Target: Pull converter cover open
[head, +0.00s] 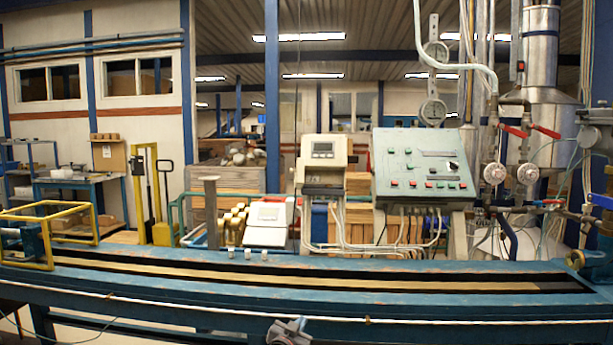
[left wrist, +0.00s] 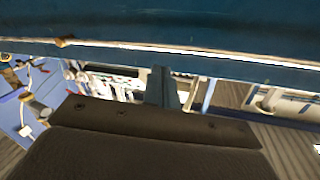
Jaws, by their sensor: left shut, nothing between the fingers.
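I cannot tell for sure which one is the converter, and no cover stands open on either. My left gripper (head: 291,327) is at the bottom edge of the head view, in front of and below the bench's front edge, well apart from both units. Its fingers (left wrist: 163,85) are shut and empty in the left wrist view. My right gripper is out of view.
The long blue bench (head: 400,306) crosses the whole width between my gripper and the units. A green control panel (head: 422,165) with buttons stands right of the meter unit. Pipes and valves (head: 508,150) fill the right. A yellow frame (head: 48,232) stands at left.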

